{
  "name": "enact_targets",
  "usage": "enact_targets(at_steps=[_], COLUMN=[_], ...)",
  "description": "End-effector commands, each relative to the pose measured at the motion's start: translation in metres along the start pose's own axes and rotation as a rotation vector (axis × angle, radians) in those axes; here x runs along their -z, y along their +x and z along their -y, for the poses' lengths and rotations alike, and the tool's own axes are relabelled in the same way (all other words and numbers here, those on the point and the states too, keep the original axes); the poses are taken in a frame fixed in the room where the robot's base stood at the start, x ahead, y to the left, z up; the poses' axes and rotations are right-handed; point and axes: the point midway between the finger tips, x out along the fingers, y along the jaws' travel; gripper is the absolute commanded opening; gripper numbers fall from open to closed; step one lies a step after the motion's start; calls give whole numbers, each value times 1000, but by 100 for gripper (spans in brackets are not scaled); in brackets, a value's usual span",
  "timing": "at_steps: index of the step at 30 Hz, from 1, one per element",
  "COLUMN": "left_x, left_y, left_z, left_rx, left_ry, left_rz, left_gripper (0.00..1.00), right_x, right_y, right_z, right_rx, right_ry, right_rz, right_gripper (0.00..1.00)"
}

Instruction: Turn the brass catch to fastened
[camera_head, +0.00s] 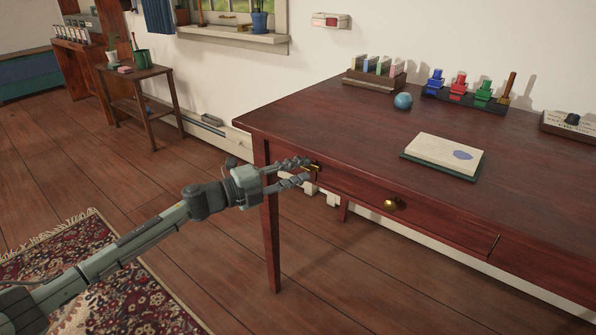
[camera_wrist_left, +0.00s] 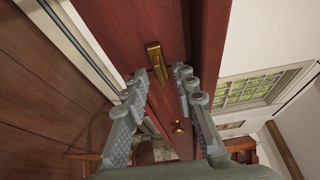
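The brass catch (camera_head: 315,168) is on the dark red desk's front, near the left end of the drawer, partly hidden by my fingers. In the left wrist view the catch (camera_wrist_left: 155,62) is a long narrow brass bar, lying just beyond and between my fingertips. My left gripper (camera_head: 306,170) reaches in from the left; its two fingers are apart, with nothing held between them. The left wrist view also shows the open fingers (camera_wrist_left: 160,82). I cannot tell whether a finger touches the catch. My right gripper is not in view.
A round brass knob (camera_head: 392,203) sits on the drawer front (camera_head: 440,222), right of the catch. The desk top (camera_head: 330,128) holds a book (camera_head: 445,152), a blue ball (camera_head: 403,101) and several coloured items at the back. A patterned rug (camera_head: 120,285) lies at lower left.

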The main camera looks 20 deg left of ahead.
Motion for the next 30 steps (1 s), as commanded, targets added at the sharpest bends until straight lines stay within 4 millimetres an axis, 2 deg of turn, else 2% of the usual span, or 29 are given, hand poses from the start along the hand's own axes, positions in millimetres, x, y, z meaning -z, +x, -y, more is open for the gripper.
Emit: enact_targets(at_steps=[7,11,24,30], left_x=[0,0,1,0], left_y=[-1,-10,-98,-117], left_z=[0,0,-2,0], left_rx=[1,0,-4,-1], left_ry=[-1,-2,-3,-2], left_rz=[0,0,0,0], left_gripper=[28,28,28,28], right_x=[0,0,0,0], right_y=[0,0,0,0], right_z=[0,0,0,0], right_rx=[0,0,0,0], right_ry=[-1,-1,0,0], right_rz=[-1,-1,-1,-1], right_gripper=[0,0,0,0])
